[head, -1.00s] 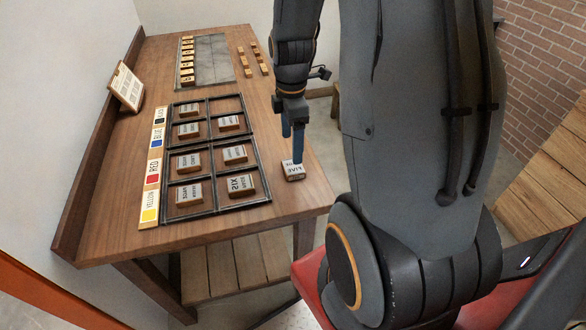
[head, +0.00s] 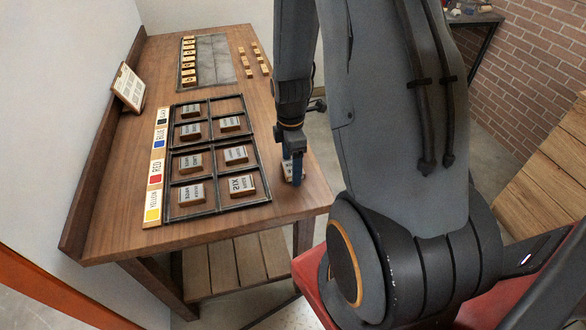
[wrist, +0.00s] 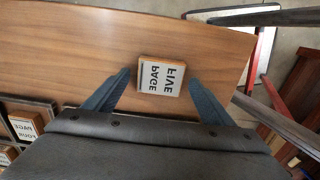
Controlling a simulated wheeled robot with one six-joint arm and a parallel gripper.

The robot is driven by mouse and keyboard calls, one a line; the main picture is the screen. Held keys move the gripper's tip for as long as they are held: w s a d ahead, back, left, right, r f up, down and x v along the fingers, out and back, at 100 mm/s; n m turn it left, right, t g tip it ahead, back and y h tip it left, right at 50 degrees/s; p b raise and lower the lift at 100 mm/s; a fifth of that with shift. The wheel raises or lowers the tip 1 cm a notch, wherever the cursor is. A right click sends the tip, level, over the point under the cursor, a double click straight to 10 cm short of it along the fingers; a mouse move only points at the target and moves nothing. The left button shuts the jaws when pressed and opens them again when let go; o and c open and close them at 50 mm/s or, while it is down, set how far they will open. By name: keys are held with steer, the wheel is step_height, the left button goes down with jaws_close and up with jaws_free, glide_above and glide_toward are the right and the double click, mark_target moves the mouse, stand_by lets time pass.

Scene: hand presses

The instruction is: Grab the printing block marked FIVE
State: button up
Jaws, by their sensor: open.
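The printing block marked FIVE (wrist: 161,75) lies on bare table near the table's edge, its label reading PAGE FIVE upside down in the wrist view. In the head view the block (head: 287,171) is partly hidden behind my fingers. My gripper (head: 293,183) is above and around the block's spot in the head view. In the wrist view my gripper (wrist: 190,74) is open, with one blue finger on each side of the block and gaps between them. Nothing is held.
A dark divided tray (head: 218,210) with several printing blocks lies to the left, beside a strip of colour labels (head: 155,172). A grey plate (head: 209,61) with small wooden pieces lies at the back.

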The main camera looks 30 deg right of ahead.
steer(key=c, duration=1.2)
steer(key=shift+r, duration=0.1)
